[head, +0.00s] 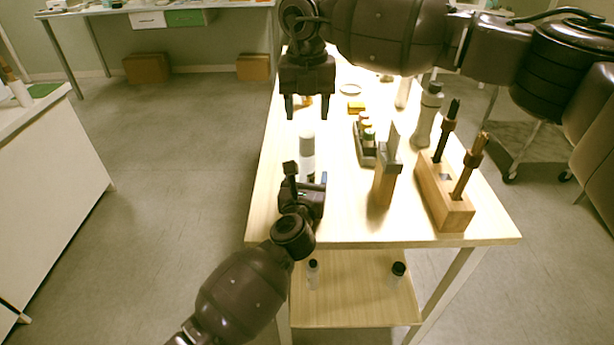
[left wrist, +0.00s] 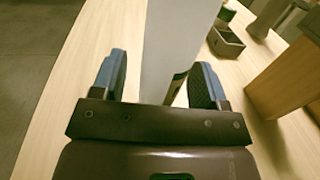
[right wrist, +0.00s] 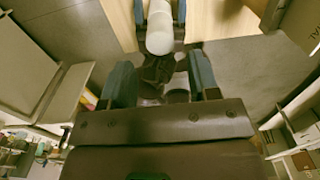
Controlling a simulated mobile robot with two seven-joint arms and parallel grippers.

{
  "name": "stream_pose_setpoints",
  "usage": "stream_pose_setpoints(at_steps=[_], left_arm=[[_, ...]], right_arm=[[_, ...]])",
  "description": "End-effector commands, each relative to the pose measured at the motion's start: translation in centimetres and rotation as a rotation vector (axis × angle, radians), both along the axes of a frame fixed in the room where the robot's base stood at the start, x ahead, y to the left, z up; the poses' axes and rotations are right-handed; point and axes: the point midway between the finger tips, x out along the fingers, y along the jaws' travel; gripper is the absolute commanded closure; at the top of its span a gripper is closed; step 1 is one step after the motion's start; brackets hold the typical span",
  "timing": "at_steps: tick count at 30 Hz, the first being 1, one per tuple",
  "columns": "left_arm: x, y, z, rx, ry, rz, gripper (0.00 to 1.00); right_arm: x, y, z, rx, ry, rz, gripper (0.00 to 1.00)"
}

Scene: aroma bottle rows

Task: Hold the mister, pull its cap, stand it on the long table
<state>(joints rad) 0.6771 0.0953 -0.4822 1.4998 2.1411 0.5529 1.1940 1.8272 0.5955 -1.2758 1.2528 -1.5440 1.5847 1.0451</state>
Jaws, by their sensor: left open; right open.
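The mister (head: 307,143) is a pale grey-white cylinder standing upright on a light wooden table (head: 268,200), near its left edge. My left gripper (head: 306,176) is open low on it, with the body between its fingers, as the left wrist view shows of the mister (left wrist: 172,50). Whether a finger touches it I cannot tell. My right gripper (head: 307,112) is open and empty, pointing down above it. The right wrist view shows the mister's rounded white cap (right wrist: 160,30) beyond the fingertips. A second table (head: 190,8) stands far back; which is the long table is unclear.
Two small bottles stand on the lower shelf (head: 350,300). A white counter (head: 50,180) is left.

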Motion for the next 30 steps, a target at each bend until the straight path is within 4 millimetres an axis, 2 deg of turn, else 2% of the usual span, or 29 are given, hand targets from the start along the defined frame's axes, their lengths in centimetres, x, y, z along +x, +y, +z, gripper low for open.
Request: stream_pose_setpoints(at_steps=[4,17,18,21,27,30], left_arm=[[0.0,0.0,0.0,0.0,0.0,0.0,0.33],[0.0,0.0,0.0,0.0,0.0,0.0,0.98],[0.0,0.0,0.0,0.0,0.0,0.0,1.0],[0.0,0.0,0.0,0.0,0.0,0.0,1.0],[0.0,0.0,0.0,0.0,0.0,0.0,1.0],[0.0,0.0,0.0,0.0,0.0,0.0,1.0]], right_arm=[[0.0,0.0,0.0,0.0,0.0,0.0,0.45],[0.0,0.0,0.0,0.0,0.0,0.0,0.45],[0.0,0.0,0.0,0.0,0.0,0.0,0.45],[0.0,0.0,-0.2,0.002,0.003,0.0,0.35],[-1.7,1.5,0.5,-0.016,-0.056,0.048,0.35],[-2.6,2.0,1.2,-0.055,-0.135,-0.014,0.35]])
